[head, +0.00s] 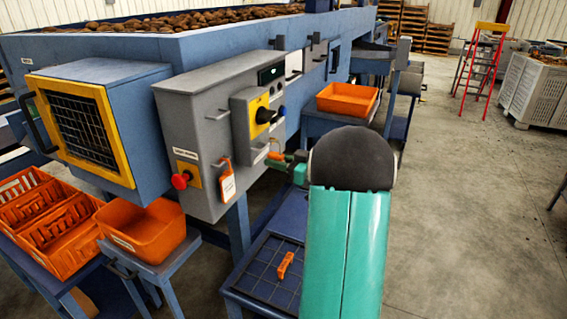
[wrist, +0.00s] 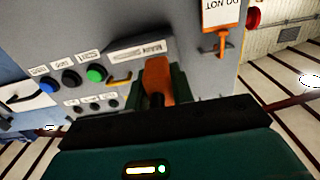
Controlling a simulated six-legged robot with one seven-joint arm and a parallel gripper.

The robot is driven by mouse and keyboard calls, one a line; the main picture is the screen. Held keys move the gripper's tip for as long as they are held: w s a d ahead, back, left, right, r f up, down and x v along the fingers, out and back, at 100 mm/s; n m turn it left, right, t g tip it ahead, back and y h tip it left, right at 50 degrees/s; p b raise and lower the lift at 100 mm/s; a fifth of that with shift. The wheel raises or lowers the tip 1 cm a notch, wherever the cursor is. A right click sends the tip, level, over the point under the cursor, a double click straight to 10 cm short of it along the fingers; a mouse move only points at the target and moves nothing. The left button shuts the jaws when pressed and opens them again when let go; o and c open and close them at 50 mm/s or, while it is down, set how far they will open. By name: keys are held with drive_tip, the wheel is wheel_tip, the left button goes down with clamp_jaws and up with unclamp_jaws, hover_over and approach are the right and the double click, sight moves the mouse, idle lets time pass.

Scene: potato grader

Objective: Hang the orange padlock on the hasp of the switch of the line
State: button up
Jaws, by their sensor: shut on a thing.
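The switch (head: 264,115) is a black knob on a yellow plate, on a box on the front of the grey cabinet (head: 200,130). I cannot make out its hasp clearly. My gripper (head: 287,160) is right of and below the switch, beside the cabinet. It is shut on the orange padlock (head: 275,156). In the wrist view the padlock (wrist: 158,78) stands between the dark fingers, with the panel behind it; its shackle is not clear. A small yellow loop (wrist: 121,79) shows left of the padlock. The padlock looks apart from the switch.
An orange-topped tag (head: 228,186) hangs on the cabinet near a red stop button (head: 181,179). Another small orange object (head: 285,264) lies on a blue stand (head: 255,275). Orange bins (head: 145,232) stand lower left; another (head: 347,98) is behind.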

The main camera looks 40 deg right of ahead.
drive_tip(key=shift+w+a+f, duration=0.2)
drive_tip(key=shift+w+f, duration=0.05)
drive_tip(key=shift+w, duration=0.25)
drive_tip(key=shift+w+a+f, duration=0.15)
drive_tip(key=shift+w+f, duration=0.05)
drive_tip(key=shift+w, duration=0.3)
drive_tip(key=shift+w+a+f, duration=0.2)
drive_tip(key=shift+w+f, duration=0.05)
drive_tip(key=shift+w, duration=0.25)
drive_tip(key=o, duration=1)
drive_tip(key=shift+s, duration=0.1)
drive_tip(key=v, duration=1.3)
drive_tip(key=shift+s+d, duration=0.1)
drive_tip(key=shift+s, duration=0.2)
drive_tip(key=shift+r, duration=0.1)
